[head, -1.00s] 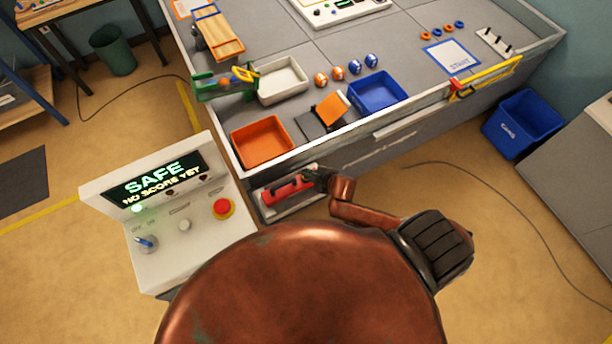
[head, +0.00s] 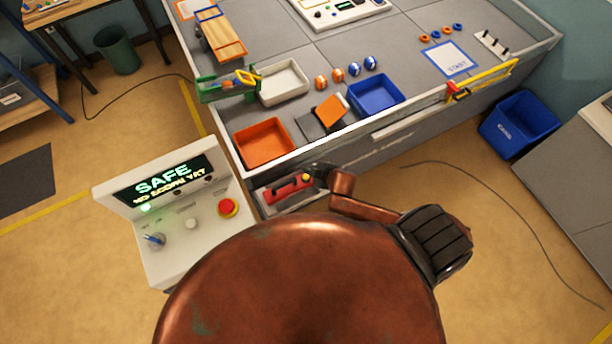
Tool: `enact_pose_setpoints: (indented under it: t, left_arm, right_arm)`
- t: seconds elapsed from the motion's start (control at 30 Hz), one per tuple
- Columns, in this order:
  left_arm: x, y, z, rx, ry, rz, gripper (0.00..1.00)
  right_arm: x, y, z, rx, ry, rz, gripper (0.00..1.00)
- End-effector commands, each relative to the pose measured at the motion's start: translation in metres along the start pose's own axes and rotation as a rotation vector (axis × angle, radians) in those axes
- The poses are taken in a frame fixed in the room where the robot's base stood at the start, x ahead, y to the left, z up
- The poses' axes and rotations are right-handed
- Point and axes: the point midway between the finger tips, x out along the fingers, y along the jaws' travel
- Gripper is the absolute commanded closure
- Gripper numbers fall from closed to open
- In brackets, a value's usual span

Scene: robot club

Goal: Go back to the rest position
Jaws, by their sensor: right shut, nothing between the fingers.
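My right gripper (head: 314,172) is a small dark shape at the end of my copper-coloured right arm. It is shut and empty, at the front side of the grey table. I cannot tell whether the fingertips touch the bar. My copper body hides the floor below. My left gripper is out of view.
A control console (head: 180,232) with a lit "SAFE" screen and red button stands left of my body. The table's front edge carries an orange tray (head: 291,155) and a blue tray (head: 400,97). A blue bin (head: 520,127) and cable lie right.

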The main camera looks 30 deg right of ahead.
Motion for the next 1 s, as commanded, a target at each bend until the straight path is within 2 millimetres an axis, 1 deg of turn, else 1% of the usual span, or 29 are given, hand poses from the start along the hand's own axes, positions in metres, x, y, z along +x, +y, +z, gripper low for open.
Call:
enact_pose_setpoints:
  t: [0.57, 0.67, 0.77, 0.87, 0.9, 1.0]
  left_arm:
    - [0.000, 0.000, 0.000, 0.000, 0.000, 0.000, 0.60]
    - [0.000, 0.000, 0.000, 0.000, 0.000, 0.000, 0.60]
    - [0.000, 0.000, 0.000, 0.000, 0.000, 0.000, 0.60]
    - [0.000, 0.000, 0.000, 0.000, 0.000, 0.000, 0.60]
    - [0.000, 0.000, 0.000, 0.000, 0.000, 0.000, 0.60]
    - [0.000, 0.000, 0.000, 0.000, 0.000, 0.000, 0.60]
  right_arm:
    - [0.000, 0.000, 0.000, 0.001, -0.001, 0.000, 1.00]
    - [-0.006, -0.004, -0.002, 0.033, -0.011, 0.000, 1.00]
    - [-0.025, -0.013, -0.006, 0.136, -0.054, -0.002, 1.00]
    - [-0.062, -0.020, -0.001, 0.298, -0.134, -0.005, 1.00]
    - [-0.078, -0.023, 0.003, 0.360, -0.171, -0.007, 1.00]
    - [-0.115, -0.029, 0.016, 0.487, -0.250, -0.015, 1.00]
